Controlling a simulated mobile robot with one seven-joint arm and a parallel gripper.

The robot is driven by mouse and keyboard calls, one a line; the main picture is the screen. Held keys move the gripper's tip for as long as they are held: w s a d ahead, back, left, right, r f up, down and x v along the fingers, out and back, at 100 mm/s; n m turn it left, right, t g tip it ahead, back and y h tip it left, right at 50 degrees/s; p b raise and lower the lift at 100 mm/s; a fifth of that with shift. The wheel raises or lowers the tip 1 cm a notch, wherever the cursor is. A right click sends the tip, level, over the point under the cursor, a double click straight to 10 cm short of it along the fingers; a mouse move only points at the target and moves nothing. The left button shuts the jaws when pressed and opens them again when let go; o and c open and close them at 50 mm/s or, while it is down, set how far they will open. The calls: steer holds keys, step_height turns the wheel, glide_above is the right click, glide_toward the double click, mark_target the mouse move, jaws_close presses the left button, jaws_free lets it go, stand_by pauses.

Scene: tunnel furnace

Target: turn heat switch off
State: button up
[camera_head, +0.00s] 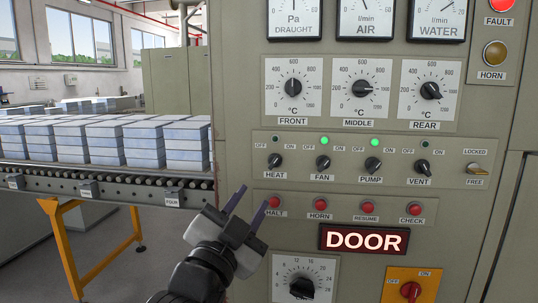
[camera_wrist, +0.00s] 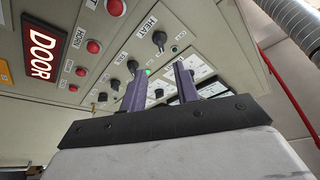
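The heat switch (camera_head: 275,161) is a small black rotary knob at the left end of the switch row, with OFF and ON marks above it. The small lamp (camera_head: 275,139) above it looks dark. Which way the knob points is too small to tell. In the wrist view the heat knob (camera_wrist: 159,40) stands out from the panel, beyond my fingertips. My gripper (camera_head: 256,196) is open and empty, below and a little left of the knob and apart from it. Its two purple fingers also show in the wrist view (camera_wrist: 160,74).
Fan (camera_head: 322,163), pump (camera_head: 373,165) and vent (camera_head: 423,167) knobs continue the row; the fan and pump lamps are green. Red buttons, including HALT (camera_head: 274,202), sit just below, near my fingers. A roller conveyor (camera_head: 100,182) with stacked blocks stands at the left.

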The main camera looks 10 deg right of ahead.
mark_target(273, 165)
steer(key=p+x, duration=0.3)
steer(key=x, duration=0.8)
steer(key=shift+w+r, duration=0.15)
steer(key=c, duration=0.7)
steer(key=shift+o, duration=0.2)
